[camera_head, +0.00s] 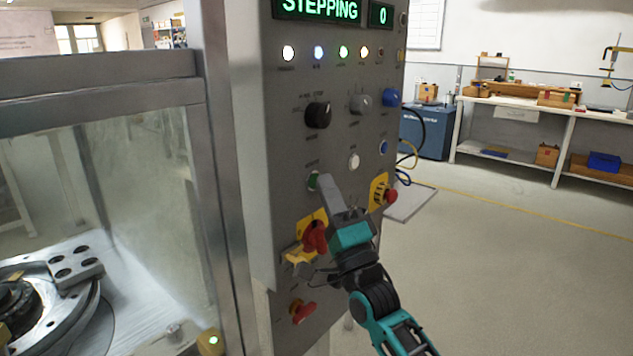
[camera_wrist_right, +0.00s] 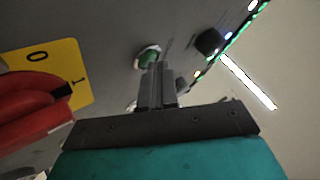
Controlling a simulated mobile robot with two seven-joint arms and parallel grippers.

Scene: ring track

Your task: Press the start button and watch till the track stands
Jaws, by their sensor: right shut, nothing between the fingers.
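The green start button (camera_head: 313,181) sits on the grey control panel (camera_head: 283,130), and my right gripper's fingertips (camera_head: 322,181) are at it, partly covering it. In the right wrist view the green button (camera_wrist_right: 148,57) shows right at the tips of my shut, empty right gripper (camera_wrist_right: 156,70). I cannot tell whether the button is pushed in. The display (camera_head: 318,9) reads "STEPPING" and a smaller one (camera_head: 381,14) reads "0". The ring track (camera_head: 45,300) lies behind the clear guard at lower left, partly cut off. My left gripper is not in view.
A red rotary switch (camera_head: 314,237) on a yellow plate is just below my right gripper; it looms large in the right wrist view (camera_wrist_right: 30,105). A red knob (camera_head: 390,196) is to the right. Floor at right is open.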

